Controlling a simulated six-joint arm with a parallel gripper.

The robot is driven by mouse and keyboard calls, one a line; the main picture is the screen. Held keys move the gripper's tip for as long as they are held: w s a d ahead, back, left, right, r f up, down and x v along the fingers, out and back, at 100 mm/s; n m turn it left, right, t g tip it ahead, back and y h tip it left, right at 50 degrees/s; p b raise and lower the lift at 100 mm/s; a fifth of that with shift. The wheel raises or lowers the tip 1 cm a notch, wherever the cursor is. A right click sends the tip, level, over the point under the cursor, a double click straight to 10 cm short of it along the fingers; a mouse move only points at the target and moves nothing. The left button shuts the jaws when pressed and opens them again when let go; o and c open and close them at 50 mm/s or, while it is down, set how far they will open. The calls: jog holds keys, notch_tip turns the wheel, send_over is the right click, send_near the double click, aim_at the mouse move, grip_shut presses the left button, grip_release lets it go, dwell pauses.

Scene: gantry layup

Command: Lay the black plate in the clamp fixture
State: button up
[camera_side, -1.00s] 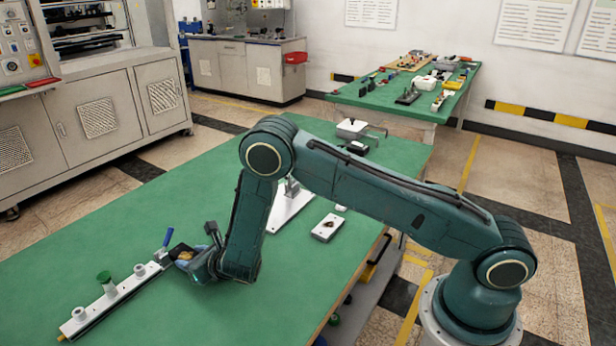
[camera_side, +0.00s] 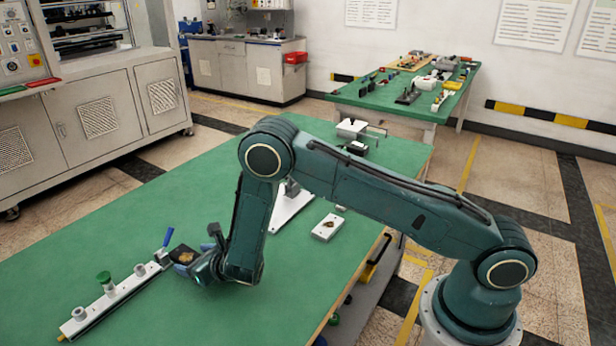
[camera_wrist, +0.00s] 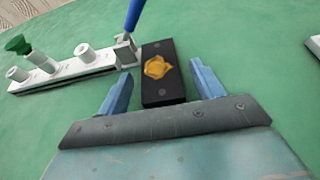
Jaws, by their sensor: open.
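The black plate (camera_wrist: 162,75) is a flat dark rectangle with an orange-yellow patch on its top. It lies at the right end of the long pale clamp fixture (camera_wrist: 72,71), beside the blue lever (camera_wrist: 133,15). I cannot tell whether its edge sits inside the clamp or only beside it. In the side view the plate (camera_side: 184,254) is partly hidden by my gripper. My gripper (camera_wrist: 160,86) is open, with one blue finger on each side of the plate and visible gaps between. The fixture (camera_side: 113,295) carries several round posts, one topped by a green knob.
A white block with a dark spot (camera_side: 327,227) and a white base plate (camera_side: 292,208) stand on the green table (camera_side: 130,227) to the right, the latter partly behind my arm. Another device (camera_side: 352,129) stands at the far end. The table left of the fixture is clear.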

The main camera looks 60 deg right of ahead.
jog(key=shift+v, duration=6.5)
jog(key=shift+r, duration=0.1)
jog(key=s+d+r+m+g+h, duration=0.2)
jog(key=s+d+r+m+h, duration=0.1)
jog(key=d+r+m, duration=0.65)
jog(key=s+d+r+m+g+h, duration=0.25)
jog(key=d+r+m, duration=0.35)
jog(key=m, duration=0.7)
jog(key=s+a+r+m+g+y, duration=0.1)
jog(key=s+r+m, duration=0.4)
jog(key=s, duration=0.6)
jog(key=s+a+r+m+g+y, duration=0.2)
jog(key=s+r+m+y, duration=0.2)
jog(key=s, duration=0.7)
notch_tip(320, 180, up, 2)
jog(key=m, duration=0.4)
jog(key=shift+s+a, duration=0.2)
jog(key=shift+s, duration=0.05)
jog(key=shift+o, duration=0.4)
jog(key=shift+s+a+r+m+g+y, duration=0.1)
jog(key=shift+s+m+g+y, duration=0.15)
jog(key=shift+s, duration=0.15)
